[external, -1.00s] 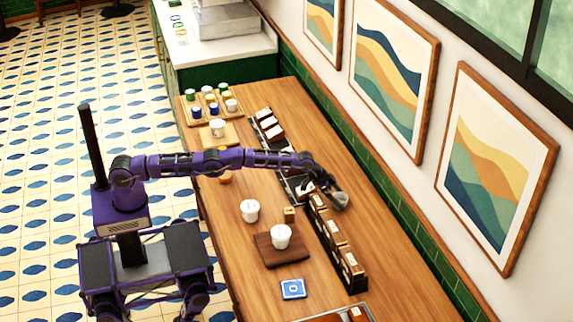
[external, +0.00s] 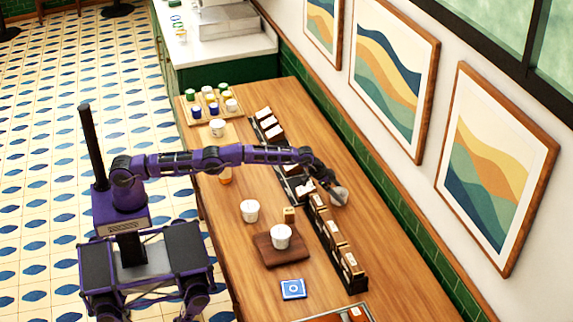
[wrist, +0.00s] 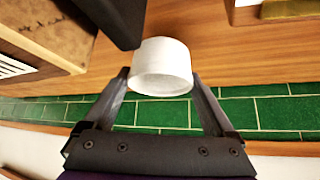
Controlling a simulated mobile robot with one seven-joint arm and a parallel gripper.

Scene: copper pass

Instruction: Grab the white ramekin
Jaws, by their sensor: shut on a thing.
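The white ramekin (wrist: 160,62) sits between the two fingers of my gripper (wrist: 160,80) in the wrist view, with a fingertip against each side. My gripper (external: 334,195) is shut on it. In the external view the ramekin (external: 341,195) shows as a small greyish shape at the end of my arm, near the wall side of the wooden counter and close to the dark organizer row. It appears held above the counter, though the gap beneath it is hard to judge.
A dark organizer (external: 350,282) with several small boxes runs along the counter. White cups (external: 250,210) and (external: 281,236) stand to the left, the latter on a brown board (external: 270,256). A blue card (external: 293,289) lies in front. Green wall tiles (external: 400,238) border the counter.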

